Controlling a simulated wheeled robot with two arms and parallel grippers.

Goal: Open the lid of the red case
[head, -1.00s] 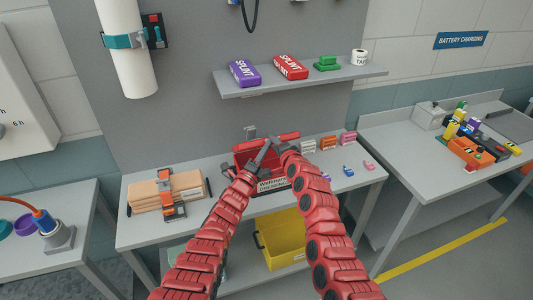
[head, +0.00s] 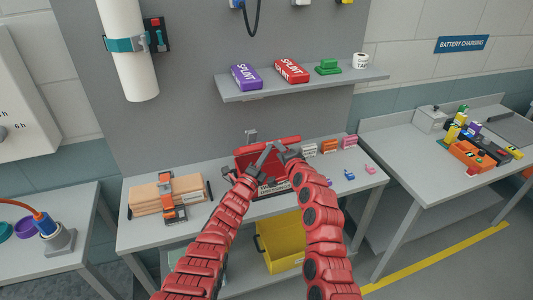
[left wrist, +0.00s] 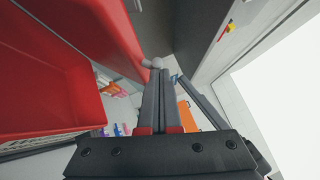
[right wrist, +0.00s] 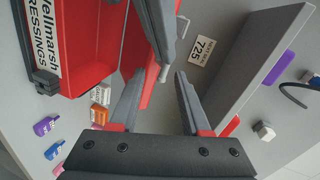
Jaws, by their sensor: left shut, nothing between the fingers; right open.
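The red case stands on the middle table, its front wall (right wrist: 85,85) bearing a white label. Its lid is raised, and I look into the red interior (left wrist: 40,85) in the left wrist view. The lid (head: 283,141) rises at the back of the case in the head view; its exact angle is hard to tell. My left gripper (left wrist: 160,70) is shut and empty, its tips close to the lid's edge. My right gripper (right wrist: 158,90) is open, with a red edge of the lid showing between its fingers. Contact cannot be told. My arms hide part of the case.
Clamped boards (head: 168,196) lie left of the case. Small coloured boxes (head: 330,146) stand to its right. A shelf (head: 300,84) with splint packs hangs above. A yellow bin (head: 280,240) sits below the tabletop.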

